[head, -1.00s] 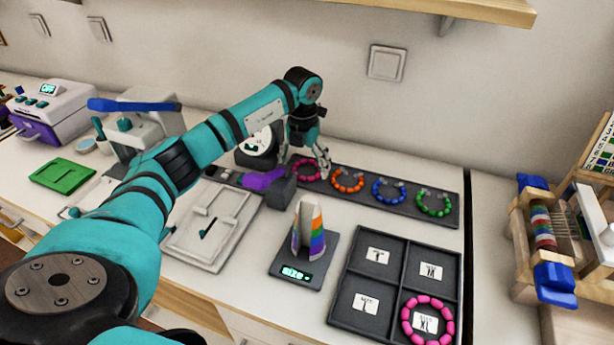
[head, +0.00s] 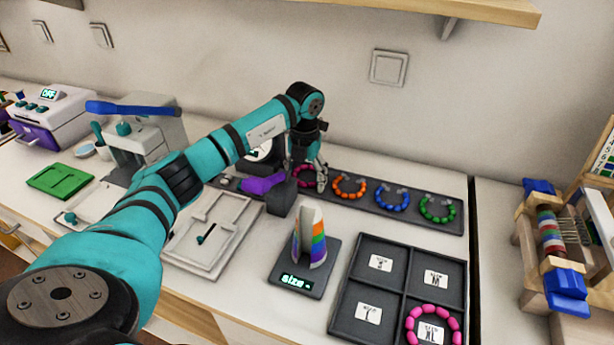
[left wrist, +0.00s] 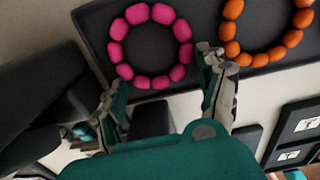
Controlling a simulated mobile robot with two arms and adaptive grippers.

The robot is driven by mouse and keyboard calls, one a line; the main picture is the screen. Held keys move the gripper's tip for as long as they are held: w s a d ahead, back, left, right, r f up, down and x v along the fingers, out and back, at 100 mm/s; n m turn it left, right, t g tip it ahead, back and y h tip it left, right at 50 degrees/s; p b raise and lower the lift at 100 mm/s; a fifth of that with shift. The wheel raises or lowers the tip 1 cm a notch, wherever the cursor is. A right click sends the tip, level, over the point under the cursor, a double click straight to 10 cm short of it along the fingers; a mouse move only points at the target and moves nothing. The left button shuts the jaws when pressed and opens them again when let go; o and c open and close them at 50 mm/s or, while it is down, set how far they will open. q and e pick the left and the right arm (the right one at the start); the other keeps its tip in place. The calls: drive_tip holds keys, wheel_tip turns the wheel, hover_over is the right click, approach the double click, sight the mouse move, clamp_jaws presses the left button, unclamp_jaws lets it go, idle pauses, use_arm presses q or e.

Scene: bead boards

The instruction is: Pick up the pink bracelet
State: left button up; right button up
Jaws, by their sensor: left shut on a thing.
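A pink bracelet (head: 304,176) of round beads is at the left end of a dark strip, and it fills the top of the left wrist view (left wrist: 117,50). My left gripper (head: 316,178) is down at this bracelet, with one fingertip on each side of its beads in the left wrist view (left wrist: 158,78). It is shut on the bracelet, which still appears at strip level. The arm hides part of the bracelet in the head view. A second pink bracelet (head: 411,322) lies in the XL compartment of the dark tray. My right gripper is not in view.
Orange (head: 348,196), blue (head: 391,207) and green (head: 437,216) bracelets sit along the strip (head: 415,213). A striped cone (head: 318,240) stands on a size scale (head: 305,284). The divided tray (head: 400,292) is at front right. A dark block (head: 283,197) stands close left of the gripper.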

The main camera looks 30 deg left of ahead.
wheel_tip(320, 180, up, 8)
drive_tip(key=p, duration=0.8)
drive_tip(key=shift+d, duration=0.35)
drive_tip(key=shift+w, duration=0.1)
